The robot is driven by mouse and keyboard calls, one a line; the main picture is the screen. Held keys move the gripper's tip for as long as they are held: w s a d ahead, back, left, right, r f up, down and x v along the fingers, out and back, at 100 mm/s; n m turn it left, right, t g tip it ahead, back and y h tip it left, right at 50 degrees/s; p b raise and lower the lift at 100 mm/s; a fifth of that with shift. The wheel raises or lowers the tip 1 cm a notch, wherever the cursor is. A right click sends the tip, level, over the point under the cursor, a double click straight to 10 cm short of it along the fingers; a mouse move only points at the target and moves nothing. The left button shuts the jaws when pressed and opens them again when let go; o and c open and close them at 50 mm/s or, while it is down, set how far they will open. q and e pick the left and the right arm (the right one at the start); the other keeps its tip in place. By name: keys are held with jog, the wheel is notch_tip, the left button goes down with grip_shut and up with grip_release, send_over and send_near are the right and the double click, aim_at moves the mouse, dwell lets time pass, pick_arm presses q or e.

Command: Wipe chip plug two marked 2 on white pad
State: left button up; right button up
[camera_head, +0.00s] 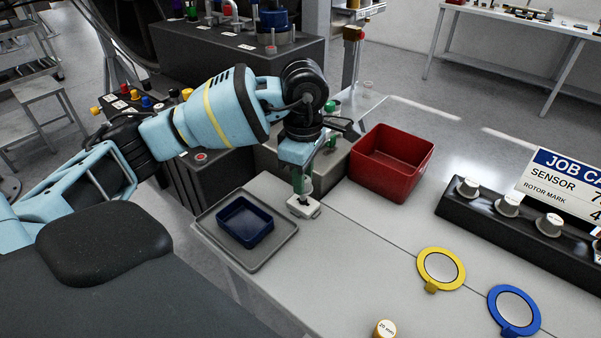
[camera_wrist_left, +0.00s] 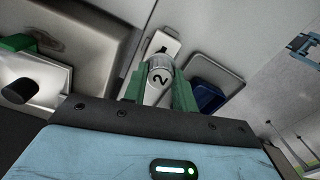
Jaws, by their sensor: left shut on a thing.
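My left gripper (camera_head: 303,187) has green fingers and points down at the near end of the bench. It is shut on chip plug two (camera_wrist_left: 160,76), a pale round plug with a black 2 on its end, seen between the fingers in the left wrist view. The white pad (camera_head: 303,209) is a small block directly below the fingers in the head view. It also shows behind the plug in the left wrist view (camera_wrist_left: 162,43). The plug's lower end is at the pad, but I cannot tell whether they touch. My right gripper is not in view.
A grey tray (camera_head: 272,245) holding a blue bin (camera_head: 245,222) lies left of the pad. A red bin (camera_head: 392,162) stands to the right behind it. Yellow (camera_head: 441,268) and blue (camera_head: 514,310) rings lie further right, before a black rack (camera_head: 520,236). The bench middle is clear.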

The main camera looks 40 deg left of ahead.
pick_arm(q)
jog(key=shift+d, duration=0.1)
jog(key=shift+s+d+f, duration=0.1)
jog(key=shift+d+f, duration=0.05)
jog(key=shift+d, duration=0.6)
jog(key=shift+a, duration=0.2)
jog(key=shift+a, duration=0.7)
jog(key=shift+a, duration=0.15)
jog(key=shift+a, duration=0.7)
jog(key=shift+r, duration=0.2)
jog(key=shift+d, duration=0.1)
jog(key=shift+d+f, duration=0.1)
jog(key=shift+d, duration=0.7)
